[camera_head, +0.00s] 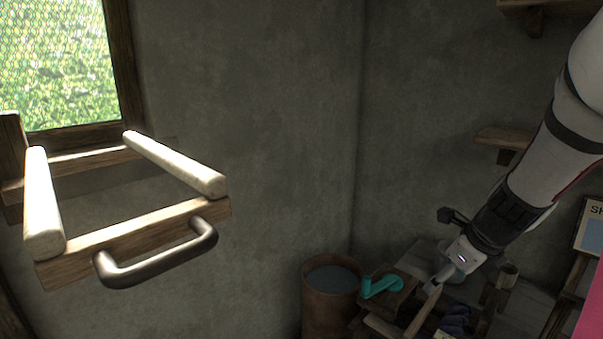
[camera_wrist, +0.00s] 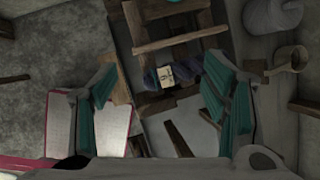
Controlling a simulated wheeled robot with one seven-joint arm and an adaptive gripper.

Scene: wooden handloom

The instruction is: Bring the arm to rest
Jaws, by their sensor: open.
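My arm reaches down from the upper right in the head view. In the wrist view the two teal-padded fingers of my gripper (camera_wrist: 160,100) stand wide apart with nothing between them. In the head view the gripper (camera_head: 405,290) hangs over a low wooden stand near the corner, with one teal finger showing. Beyond the fingers in the wrist view is a wooden frame (camera_wrist: 180,42) with dark bundles and a small pale label (camera_wrist: 166,76). I cannot tell how far below the gripper these are.
A wooden frame with two pale rollers and a dark metal handle (camera_head: 160,262) juts out at the left below the window. A brown barrel (camera_head: 316,310) stands by the corner. Wall shelves (camera_head: 503,138) and a framed sign (camera_head: 592,228) are at the right, near my arm.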

